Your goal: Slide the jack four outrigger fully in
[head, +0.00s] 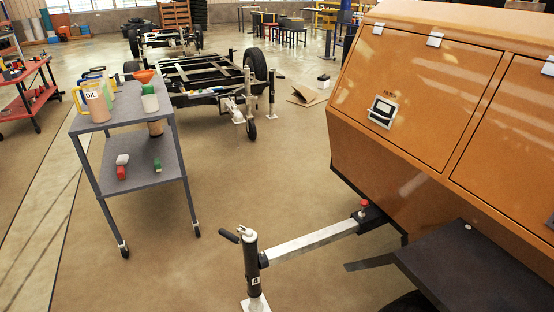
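The jack four (252,265) is a dark upright post with a white "4" label, a crank handle on top and a pale foot on the floor. It stands at the outer end of a silver outrigger bar (312,241). The bar sticks out a good way from a black socket (371,217) under the orange light tower body (400,100). A red knob (363,204) sits on top at the socket. Neither of my grippers shows in the head view.
A grey cart (150,175) with bottles and jugs stands at the left. A black fender (475,268) juts out at the lower right. Trailer frames (200,72) stand behind, and a red cart (33,100) is at the far left. The floor between cart and jack is clear.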

